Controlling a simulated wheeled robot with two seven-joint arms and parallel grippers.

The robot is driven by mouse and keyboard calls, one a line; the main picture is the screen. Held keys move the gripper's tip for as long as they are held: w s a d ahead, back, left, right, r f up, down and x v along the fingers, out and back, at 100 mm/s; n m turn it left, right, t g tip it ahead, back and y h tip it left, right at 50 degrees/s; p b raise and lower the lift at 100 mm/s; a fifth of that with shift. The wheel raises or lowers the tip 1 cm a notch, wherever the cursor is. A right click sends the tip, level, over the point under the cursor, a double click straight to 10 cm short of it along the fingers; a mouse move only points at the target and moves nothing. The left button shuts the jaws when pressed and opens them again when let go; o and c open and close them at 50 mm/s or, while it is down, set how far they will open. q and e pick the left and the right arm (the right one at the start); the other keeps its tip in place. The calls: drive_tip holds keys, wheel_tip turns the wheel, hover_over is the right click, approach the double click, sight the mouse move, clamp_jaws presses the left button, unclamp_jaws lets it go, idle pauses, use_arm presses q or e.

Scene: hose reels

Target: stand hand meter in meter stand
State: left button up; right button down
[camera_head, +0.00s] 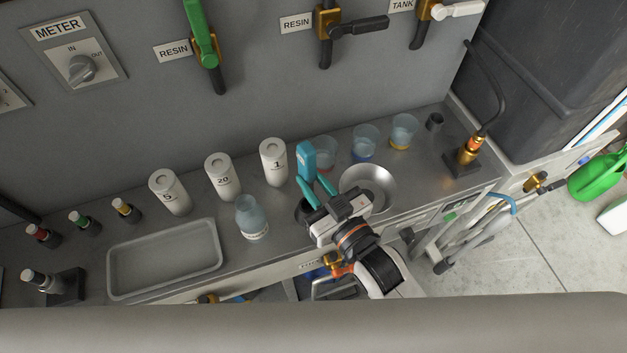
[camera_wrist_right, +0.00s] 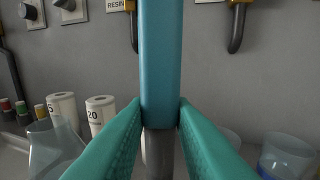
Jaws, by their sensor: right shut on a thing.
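The hand meter (camera_head: 306,158) is a blue upright block held over the steel counter. In the right wrist view the meter (camera_wrist_right: 160,65) stands upright between the teal fingers, with a grey lower part (camera_wrist_right: 158,155) below them. My right gripper (camera_head: 318,191) is shut on it. A dark round holder (camera_head: 302,211), which looks like the meter stand, sits on the counter just below the fingers and is partly hidden by them. I cannot tell whether the meter's lower end is in it. My left gripper is not in view.
A steel bowl (camera_head: 368,186) stands close right of the gripper. White numbered bottles (camera_head: 273,162) and clear cups (camera_head: 365,142) stand behind. A small dark cup (camera_head: 434,122) stands far right.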

drive_tip(key=shift+d+p, duration=0.1)
drive_tip(key=shift+p, duration=0.2)
drive_tip(key=shift+f+b, duration=1.1)
drive_tip(key=shift+f, duration=0.75)
drive_tip(key=shift+f+b, duration=1.1)
drive_tip(key=shift+f, duration=1.25)
drive_tip(key=c, duration=1.2)
unclamp_jaws()
drive_tip(key=shift+o, duration=0.2)
drive_tip(key=shift+s, duration=0.15)
